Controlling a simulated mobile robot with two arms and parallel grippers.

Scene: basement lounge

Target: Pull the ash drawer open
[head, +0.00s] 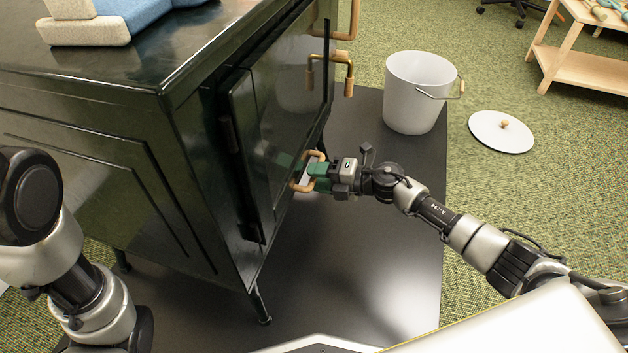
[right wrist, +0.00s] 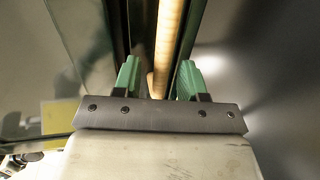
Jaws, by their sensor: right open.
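The dark, glossy stove (head: 205,130) stands at the left of the head view. A wooden loop handle (head: 295,187) is low on its front, where the ash drawer is; the drawer front itself is mostly hidden by the stove door and the steep angle. My right gripper (head: 313,172) is at this handle, its green fingers open. In the right wrist view the handle's wooden bar (right wrist: 168,45) runs between the two fingers of my right gripper (right wrist: 158,80), with gaps visible on both sides. My left arm shows at the left of the head view, its gripper out of sight.
A stove door (head: 270,130) with a brass-and-wood handle (head: 348,78) is above the drawer handle. A white bucket (head: 415,95) stands on the dark floor plate (head: 400,160), its lid (head: 500,133) on the green carpet. Bare plate lies in front of the stove.

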